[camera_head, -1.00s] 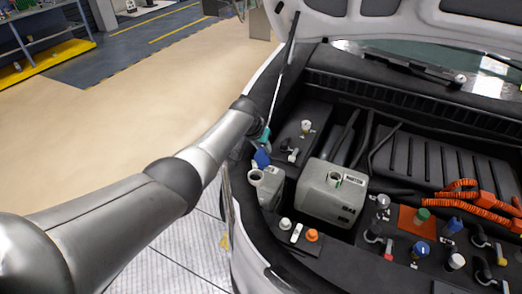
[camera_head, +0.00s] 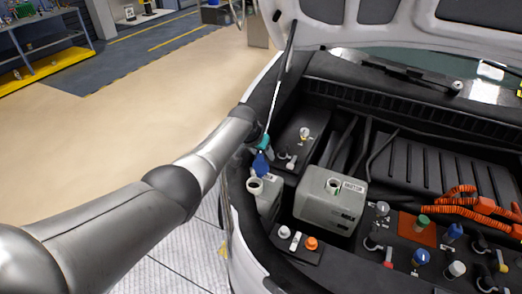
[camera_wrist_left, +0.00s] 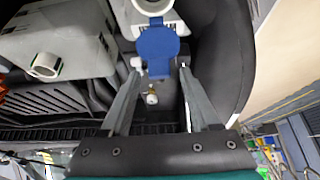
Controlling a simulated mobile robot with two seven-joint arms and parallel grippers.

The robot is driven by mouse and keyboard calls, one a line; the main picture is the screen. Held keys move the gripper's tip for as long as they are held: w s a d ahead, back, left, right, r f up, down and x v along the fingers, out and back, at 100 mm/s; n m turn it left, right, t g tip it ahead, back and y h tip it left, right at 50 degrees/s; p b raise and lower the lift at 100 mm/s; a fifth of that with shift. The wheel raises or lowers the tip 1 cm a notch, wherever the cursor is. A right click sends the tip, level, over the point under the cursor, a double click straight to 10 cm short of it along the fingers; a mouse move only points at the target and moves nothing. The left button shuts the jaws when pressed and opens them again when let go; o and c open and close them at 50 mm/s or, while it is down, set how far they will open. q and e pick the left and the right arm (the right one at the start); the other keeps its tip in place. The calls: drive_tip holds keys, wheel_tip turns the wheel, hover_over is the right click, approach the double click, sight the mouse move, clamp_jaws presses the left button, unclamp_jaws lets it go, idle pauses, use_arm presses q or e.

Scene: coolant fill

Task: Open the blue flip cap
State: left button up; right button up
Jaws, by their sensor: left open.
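The blue flip cap (camera_head: 261,164) stands raised behind the open neck (camera_head: 254,186) of a small grey-white reservoir (camera_head: 268,194) at the left edge of the engine bay. The round opening of the neck is uncovered. My left gripper (camera_head: 264,148) is just behind the cap, its fingers mostly hidden in the head view. In the left wrist view the blue cap (camera_wrist_left: 158,42) is upright with its tab between the two open fingertips (camera_wrist_left: 160,66). The white neck (camera_wrist_left: 152,5) is just beyond it. Whether a finger touches the cap, I cannot tell. My right gripper is not in view.
A larger grey tank (camera_head: 329,204) with an open neck stands right of the reservoir. Several coloured caps, including an orange cap (camera_head: 311,243), and orange cables (camera_head: 458,203) lie farther right. A prop rod (camera_head: 278,98) rises close behind my left gripper. Floor left of the car is clear.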

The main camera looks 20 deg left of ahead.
use_arm(q)
drive_tip(key=shift+s+r+p, duration=0.3)
drive_tip(key=shift+r+p, duration=0.25)
drive_tip(key=shift+r, duration=0.05)
drive_tip(key=p+v, duration=0.3)
drive_tip(key=v, duration=1.1)
drive_tip(key=shift+p, duration=0.35)
